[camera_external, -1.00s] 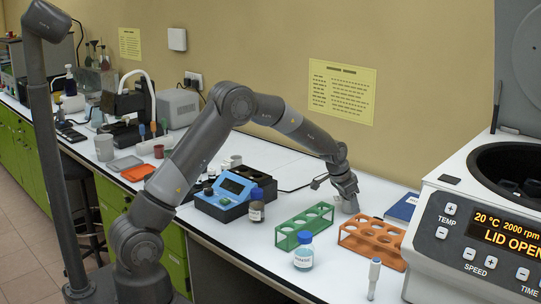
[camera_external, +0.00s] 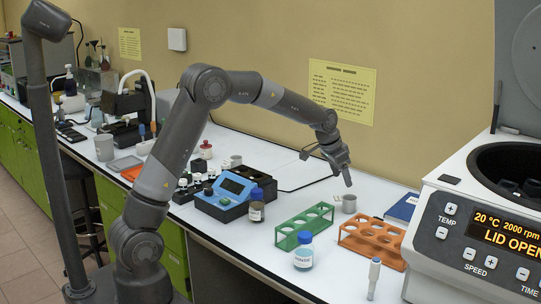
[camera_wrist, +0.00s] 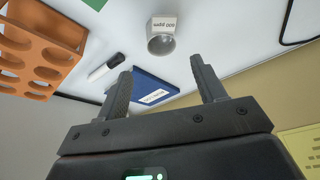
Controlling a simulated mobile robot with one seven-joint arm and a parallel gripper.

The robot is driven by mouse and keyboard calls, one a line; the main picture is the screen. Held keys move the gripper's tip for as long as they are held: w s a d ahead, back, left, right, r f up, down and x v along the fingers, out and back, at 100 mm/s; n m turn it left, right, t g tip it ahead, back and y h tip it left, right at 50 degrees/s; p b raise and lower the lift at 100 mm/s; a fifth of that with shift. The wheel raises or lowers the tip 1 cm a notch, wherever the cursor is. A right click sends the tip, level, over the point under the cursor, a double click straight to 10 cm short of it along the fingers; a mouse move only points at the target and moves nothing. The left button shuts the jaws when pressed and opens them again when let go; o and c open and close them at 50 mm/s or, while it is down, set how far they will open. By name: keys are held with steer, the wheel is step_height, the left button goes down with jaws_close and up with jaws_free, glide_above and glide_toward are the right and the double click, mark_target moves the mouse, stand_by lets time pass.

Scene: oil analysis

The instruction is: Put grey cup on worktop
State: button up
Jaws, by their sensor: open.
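The grey cup (camera_external: 349,203) stands on the white worktop (camera_external: 290,176), behind the green rack and left of the blue book. In the wrist view the grey cup (camera_wrist: 161,37) shows a white label and lies beyond the fingertips, between their lines. My gripper (camera_external: 342,181) is above and slightly left of the cup, pointing down, apart from it. In the wrist view my gripper (camera_wrist: 160,82) has its two fingers spread with nothing between them.
An orange rack (camera_external: 372,238) and a green rack (camera_external: 303,226) stand in front of the cup. A blue book (camera_external: 402,207) lies to its right, near the large centrifuge (camera_external: 470,230). A blue-capped bottle (camera_external: 304,252) stands at the front.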

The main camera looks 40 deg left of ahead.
steer(key=s+a+r+n, duration=0.1)
steer(key=s+a+r, duration=0.25)
steer(key=s, duration=0.35)
steer(key=s+a+r+n+t+y, duration=0.1)
steer(key=s+a+r, duration=0.2)
steer(key=s+r, duration=0.3)
steer(key=s+a+r+n, duration=0.1)
steer(key=s+a+r, duration=0.2)
steer(key=s, duration=0.4)
steer(key=s+a+f+n, duration=0.1)
steer(key=s+a, duration=0.1)
steer(key=s, duration=0.8)
steer(key=s+a+f+n, duration=0.1)
steer(key=s+a, duration=0.2)
steer(key=s, duration=0.8)
steer(key=shift+s+a+t+y, duration=0.2)
steer(key=shift+s+t+y, duration=0.1)
steer(key=shift+y, duration=0.1)
